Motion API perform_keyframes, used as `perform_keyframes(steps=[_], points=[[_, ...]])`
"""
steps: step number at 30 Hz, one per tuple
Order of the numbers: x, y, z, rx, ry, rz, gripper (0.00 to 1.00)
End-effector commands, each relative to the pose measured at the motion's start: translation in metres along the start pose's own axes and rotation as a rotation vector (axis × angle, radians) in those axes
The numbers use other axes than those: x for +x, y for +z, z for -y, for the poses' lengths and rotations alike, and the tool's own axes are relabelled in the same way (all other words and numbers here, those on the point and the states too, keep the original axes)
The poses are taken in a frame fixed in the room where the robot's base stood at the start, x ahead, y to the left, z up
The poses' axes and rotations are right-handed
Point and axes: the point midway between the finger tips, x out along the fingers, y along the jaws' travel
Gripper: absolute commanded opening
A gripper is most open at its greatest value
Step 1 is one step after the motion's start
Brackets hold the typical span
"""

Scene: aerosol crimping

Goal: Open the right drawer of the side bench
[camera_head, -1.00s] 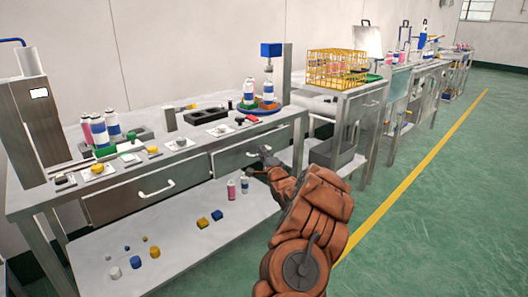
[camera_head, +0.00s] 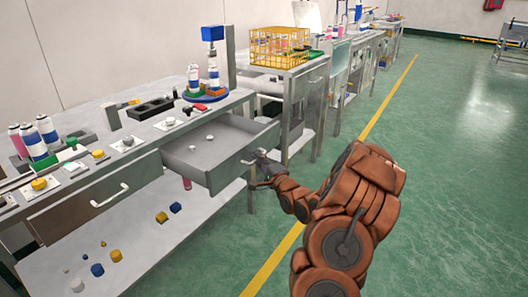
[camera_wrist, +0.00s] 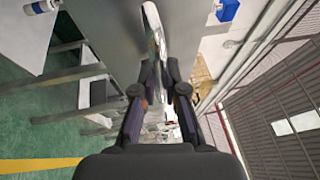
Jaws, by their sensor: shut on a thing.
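The right drawer (camera_head: 205,160) of the side bench (camera_head: 85,185) stands pulled out, and its grey inside shows in the head view. Two small pale round pieces (camera_head: 210,137) lie in it. My gripper (camera_head: 262,160) is at the drawer's front, shut on the handle. In the wrist view the pale curved handle (camera_wrist: 153,28) runs up from between the fingers of my gripper (camera_wrist: 160,65). In the head view the gripper hides most of the handle.
The left drawer (camera_head: 95,205) is shut. Spray cans (camera_head: 40,140), a black tray (camera_head: 150,107) and a blue-topped press (camera_head: 213,35) stand on the bench. A yellow basket (camera_head: 280,47) is on the cabinet behind. Green floor (camera_head: 430,200) is clear at right.

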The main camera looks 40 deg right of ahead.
Motion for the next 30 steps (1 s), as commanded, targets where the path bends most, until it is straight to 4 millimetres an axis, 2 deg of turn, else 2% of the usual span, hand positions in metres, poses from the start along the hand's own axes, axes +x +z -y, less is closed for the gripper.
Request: perform_keyframes(steps=[6,16,17,24,30], points=[[-0.004,0.0079,0.0001,0.005,0.001,0.017,0.0],[-0.004,0.0087,-0.0001,0.004,0.001,0.019,0.0],[-0.004,0.0086,-0.0001,0.004,0.001,0.019,0.12],[-0.0041,0.0081,0.0,0.004,0.001,0.018,0.37],[-0.0042,0.0078,0.0001,0.004,0.001,0.018,0.37]])
